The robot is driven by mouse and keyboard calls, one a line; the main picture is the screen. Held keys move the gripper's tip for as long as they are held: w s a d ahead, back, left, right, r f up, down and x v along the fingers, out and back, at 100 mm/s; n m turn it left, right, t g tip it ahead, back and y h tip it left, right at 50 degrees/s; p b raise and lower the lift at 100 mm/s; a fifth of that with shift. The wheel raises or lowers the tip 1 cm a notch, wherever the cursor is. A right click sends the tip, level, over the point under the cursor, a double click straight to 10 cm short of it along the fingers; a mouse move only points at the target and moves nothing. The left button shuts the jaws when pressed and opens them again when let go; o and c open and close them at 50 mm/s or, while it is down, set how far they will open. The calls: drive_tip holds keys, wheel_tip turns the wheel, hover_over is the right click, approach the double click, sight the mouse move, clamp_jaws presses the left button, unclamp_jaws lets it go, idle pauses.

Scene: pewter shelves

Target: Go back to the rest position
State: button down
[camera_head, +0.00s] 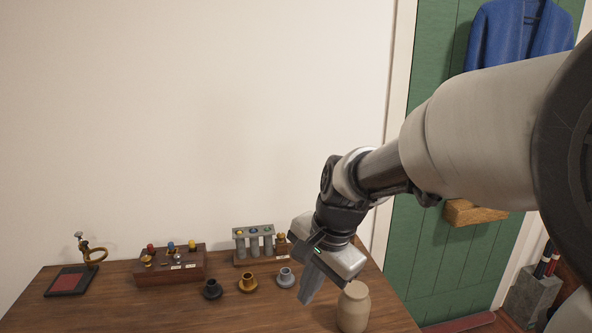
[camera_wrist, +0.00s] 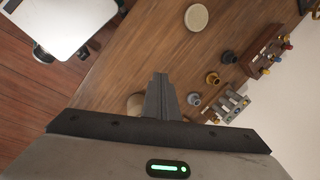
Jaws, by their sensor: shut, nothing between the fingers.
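My gripper (camera_head: 308,291) is in the air over the right part of the wooden table (camera_head: 120,315). Its fingers are shut with nothing between them. In the wrist view the shut fingers (camera_wrist: 160,84) point out over the tabletop. In the head view my arm reaches in from the right side and bends down to the gripper. A tan jar (camera_head: 353,308) stands on the table just right of the gripper. The jar is partly hidden behind the fingers in the wrist view (camera_wrist: 134,104).
Three small holders, black (camera_head: 212,290), brass (camera_head: 247,284) and grey (camera_head: 286,279), stand left of my gripper. Behind them are a wooden rack (camera_head: 172,272) and a grey tube stand (camera_head: 254,242). A stand with a brass ring (camera_head: 95,256) is far left. A round pale plate (camera_wrist: 196,17) shows.

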drive_tip(key=s+d+r+n+t+h, duration=0.1)
drive_tip(key=s+d+r+n+t, duration=0.1)
drive_tip(key=s+d+r+n, duration=0.35)
drive_tip(key=s+d+r+n+t+h, duration=0.2)
drive_tip(key=s+d+n, duration=0.2)
drive_tip(key=s+d, duration=0.4)
wheel_tip(320, 180, up, 15)
drive_tip(key=a+p, duration=0.1)
drive_tip(key=p, duration=1.4)
drive_tip(key=shift+s+a, duration=0.3)
